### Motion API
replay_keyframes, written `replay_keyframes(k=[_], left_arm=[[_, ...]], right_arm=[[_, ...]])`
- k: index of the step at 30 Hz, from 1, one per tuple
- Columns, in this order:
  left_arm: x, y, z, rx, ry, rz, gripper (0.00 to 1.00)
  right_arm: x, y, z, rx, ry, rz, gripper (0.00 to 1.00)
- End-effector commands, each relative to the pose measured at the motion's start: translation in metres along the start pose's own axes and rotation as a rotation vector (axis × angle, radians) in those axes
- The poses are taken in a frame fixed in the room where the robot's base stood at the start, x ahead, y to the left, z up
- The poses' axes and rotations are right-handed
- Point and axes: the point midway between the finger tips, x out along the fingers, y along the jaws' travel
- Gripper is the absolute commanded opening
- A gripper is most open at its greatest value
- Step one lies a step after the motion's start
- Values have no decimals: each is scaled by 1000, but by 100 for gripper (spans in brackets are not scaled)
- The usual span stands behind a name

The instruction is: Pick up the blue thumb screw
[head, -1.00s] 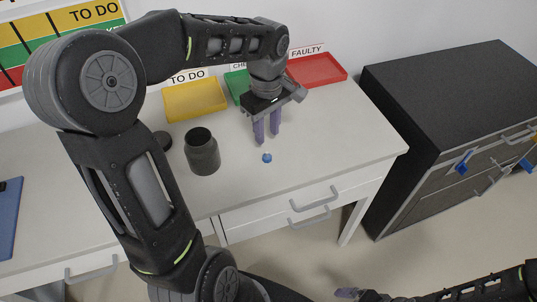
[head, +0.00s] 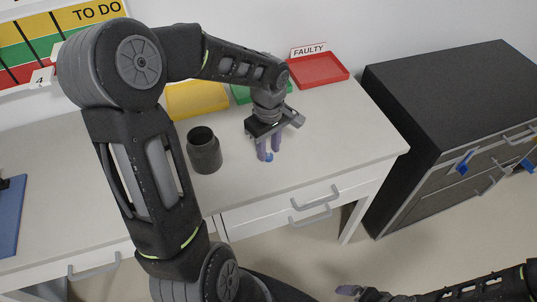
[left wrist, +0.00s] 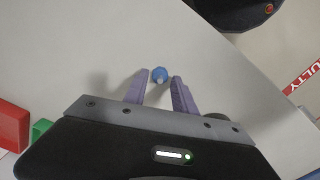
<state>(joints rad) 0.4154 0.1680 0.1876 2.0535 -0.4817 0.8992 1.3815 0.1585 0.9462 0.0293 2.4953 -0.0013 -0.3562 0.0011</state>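The blue thumb screw (head: 269,157) lies on the white table near its front edge. In the left wrist view the thumb screw (left wrist: 159,74) sits between the tips of the purple fingers, with a gap on each side. My left gripper (head: 268,153) points down over it and is open; in the left wrist view the gripper (left wrist: 161,78) holds nothing. In the head view its fingers partly hide the screw. My right gripper (head: 350,291) is low at the bottom edge, only partly in view, and its opening is unclear.
A dark open jar (head: 204,152) stands left of the gripper. Yellow (head: 197,101), green (head: 241,94) and red (head: 318,71) trays line the back. A dark drawer cabinet (head: 440,100) stands right of the table. The table right of the gripper is clear.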

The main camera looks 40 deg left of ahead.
Motion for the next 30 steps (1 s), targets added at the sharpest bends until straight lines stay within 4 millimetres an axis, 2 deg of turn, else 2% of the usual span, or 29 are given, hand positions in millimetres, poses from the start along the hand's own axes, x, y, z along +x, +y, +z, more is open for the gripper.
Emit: replay_keyframes(k=[19, 30], left_arm=[[2, 0, 0, 0, 1, 1, 31], [2, 0, 0, 0, 1, 1, 1]], right_arm=[[0, 0, 0, 0, 0, 0, 97], [0, 0, 0, 0, 0, 0, 97]])
